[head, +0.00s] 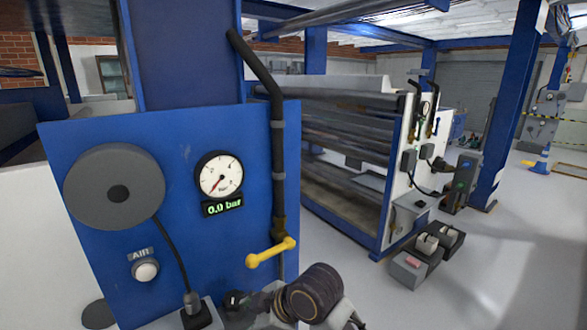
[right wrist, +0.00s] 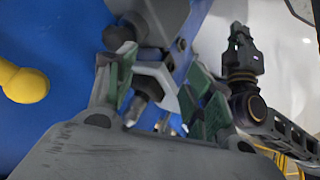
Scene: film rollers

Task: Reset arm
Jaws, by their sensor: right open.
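My right gripper (right wrist: 158,98) shows in the right wrist view with its two green-padded fingers apart. Dark and grey metal parts show between and behind the fingers, too blurred to tell apart. I see nothing clearly held. A yellow valve handle (head: 271,252) sits on the dark pipe of the blue panel in the head view. A rounded yellow end, likely of this handle, shows left of the fingers in the right wrist view (right wrist: 24,82), apart from them. A dark arm link of mine (head: 315,291) is at the bottom centre of the head view.
The blue panel (head: 255,180) fills the left side, with a pressure gauge (head: 218,174) reading 0.0 bar, a grey disc (head: 114,187) and an AIR button (head: 145,270). A roller machine (head: 350,135) and a pedal box (head: 409,268) stand right. Open floor lies at the far right.

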